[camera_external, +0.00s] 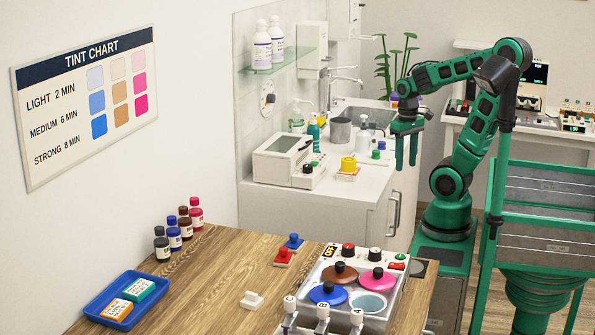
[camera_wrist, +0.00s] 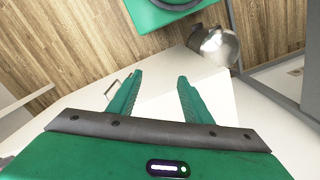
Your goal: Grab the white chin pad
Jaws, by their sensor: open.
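A small white piece (camera_external: 252,299), which looks like the chin pad, lies on the wooden table (camera_external: 200,285) in the external view, left of the control panel with coloured round lids. My gripper (camera_external: 406,160) hangs fingers down by the white counter at the back right, far from the white piece. In the wrist view my gripper (camera_wrist: 160,80) has its two green fingers apart with nothing between them. The white piece is not in the wrist view.
A red piece (camera_external: 283,257) and a blue piece (camera_external: 293,242) lie behind the white one. A blue tray (camera_external: 97,311) with two boxes and several bottles (camera_external: 186,226) stand to the left. The white counter (camera_external: 345,193) holds a machine (camera_external: 285,160) and bottles.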

